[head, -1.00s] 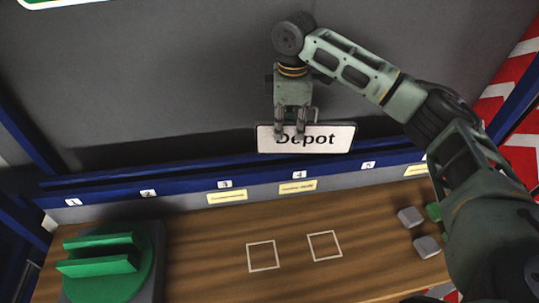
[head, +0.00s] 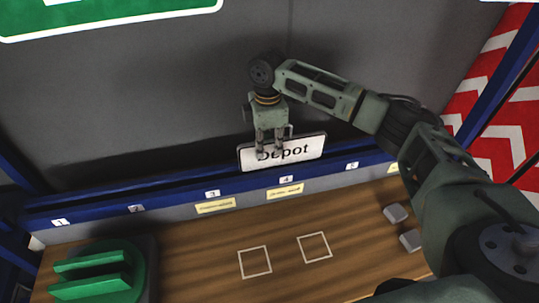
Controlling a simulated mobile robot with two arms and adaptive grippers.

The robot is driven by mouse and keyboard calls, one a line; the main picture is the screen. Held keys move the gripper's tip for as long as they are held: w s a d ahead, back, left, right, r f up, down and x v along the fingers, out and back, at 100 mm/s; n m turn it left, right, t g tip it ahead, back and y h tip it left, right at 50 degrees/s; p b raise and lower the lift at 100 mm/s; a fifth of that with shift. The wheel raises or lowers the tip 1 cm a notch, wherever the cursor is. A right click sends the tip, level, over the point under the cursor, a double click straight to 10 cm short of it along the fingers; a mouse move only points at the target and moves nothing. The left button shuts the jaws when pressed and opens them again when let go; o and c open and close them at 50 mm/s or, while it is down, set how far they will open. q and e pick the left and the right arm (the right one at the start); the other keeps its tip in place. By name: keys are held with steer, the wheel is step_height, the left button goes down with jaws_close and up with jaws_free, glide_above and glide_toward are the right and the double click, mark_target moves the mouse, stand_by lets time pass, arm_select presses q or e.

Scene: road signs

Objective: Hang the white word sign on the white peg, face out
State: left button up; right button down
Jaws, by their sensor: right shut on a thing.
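The white word sign (head: 300,151) reads "Depot" in black and has a dark edge. My right gripper (head: 268,152) is shut on its upper left part, with the fingers over the first letters. The sign's printed face is toward the camera, and it is held slightly tilted, in front of the grey panel and the blue rail. I cannot make out a white peg in this view. My left gripper is not in view.
A blue rail (head: 110,206) with numbered tags runs above the wooden bench (head: 200,270). A green slotted holder (head: 95,272) stands at the left, grey blocks (head: 397,213) at the right. Two white square outlines mark bare bench. A green sign (head: 110,12) is at the upper left.

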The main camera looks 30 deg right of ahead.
step_height(320, 180, down, 3)
steer(key=p, duration=0.2)
steer(key=shift+a+p, duration=0.1)
steer(key=shift+p, duration=0.2)
steer(key=shift+f, duration=0.55)
steer(key=shift+f, duration=0.1)
steer(key=shift+f, duration=0.1)
steer(key=c, duration=1.8)
jaws_free()
steer(key=shift+o, duration=0.2)
